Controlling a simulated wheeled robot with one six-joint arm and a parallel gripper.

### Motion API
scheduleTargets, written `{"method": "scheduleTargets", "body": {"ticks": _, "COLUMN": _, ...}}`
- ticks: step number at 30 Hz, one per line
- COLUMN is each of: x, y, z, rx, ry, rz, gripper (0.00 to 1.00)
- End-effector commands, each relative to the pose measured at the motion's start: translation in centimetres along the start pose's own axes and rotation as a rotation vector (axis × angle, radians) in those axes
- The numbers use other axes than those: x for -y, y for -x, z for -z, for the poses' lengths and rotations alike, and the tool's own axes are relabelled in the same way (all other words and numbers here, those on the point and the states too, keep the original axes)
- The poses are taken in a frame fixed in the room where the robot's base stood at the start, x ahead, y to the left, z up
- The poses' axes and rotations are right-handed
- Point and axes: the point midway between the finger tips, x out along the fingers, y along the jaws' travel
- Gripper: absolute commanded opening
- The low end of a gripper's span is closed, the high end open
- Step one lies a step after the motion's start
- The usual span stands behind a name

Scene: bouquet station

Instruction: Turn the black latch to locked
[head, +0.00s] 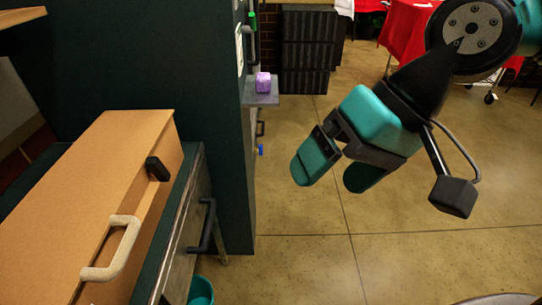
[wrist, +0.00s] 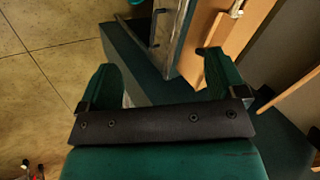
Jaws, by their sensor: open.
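A small black block-like piece (head: 157,168), which looks like the latch, sits on the front edge of the wooden cabinet (head: 110,150) at left in the head view. Whether it is locked I cannot tell. A smaller black piece (head: 260,128) sticks out from the edge of the dark green panel, above a blue knob (head: 260,150). My gripper (head: 332,180) is open and empty over the floor, right of the panel and apart from both black pieces. The wrist view also shows my gripper (wrist: 157,75) open, with the wooden cabinet (wrist: 202,38) beyond it.
A beige handle (head: 112,250) and a black bar handle (head: 203,226) stick out at left. A purple block (head: 263,82) rests on a small grey shelf (head: 262,99). A teal bucket (head: 201,290) stands low by the cabinet. The floor (head: 300,240) below my gripper is clear.

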Motion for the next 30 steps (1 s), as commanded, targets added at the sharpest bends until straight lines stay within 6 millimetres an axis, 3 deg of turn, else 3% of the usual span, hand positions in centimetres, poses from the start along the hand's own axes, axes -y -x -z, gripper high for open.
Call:
{"method": "scheduleTargets", "body": {"ticks": 4, "x": 0.0, "y": -0.2, "z": 0.1, "rx": -0.001, "ry": 0.001, "rz": 0.004, "gripper": 1.0}}
{"method": "scheduleTargets", "body": {"ticks": 7, "x": -0.2, "y": -1.8, "z": 0.8, "rx": -0.009, "ry": 0.014, "rz": 0.043, "gripper": 1.0}}
{"method": "scheduleTargets", "body": {"ticks": 11, "x": -0.4, "y": -6.3, "z": 3.3, "rx": -0.045, "ry": 0.052, "rz": 0.187, "gripper": 1.0}}
{"method": "scheduleTargets", "body": {"ticks": 15, "x": -0.5, "y": -11.8, "z": 7.3, "rx": -0.127, "ry": 0.082, "rz": 0.432, "gripper": 1.0}}
{"method": "scheduleTargets", "body": {"ticks": 21, "x": -1.8, "y": -16.5, "z": 12.4, "rx": -0.265, "ry": 0.053, "rz": 0.745, "gripper": 1.0}}
{"method": "scheduleTargets", "body": {"ticks": 25, "x": -2.8, "y": -17.6, "z": 14.5, "rx": -0.332, "ry": 0.019, "rz": 0.87, "gripper": 1.0}}
{"method": "scheduleTargets", "body": {"ticks": 30, "x": -3.0, "y": -17.6, "z": 15.6, "rx": -0.367, "ry": -0.002, "rz": 0.932, "gripper": 1.0}}
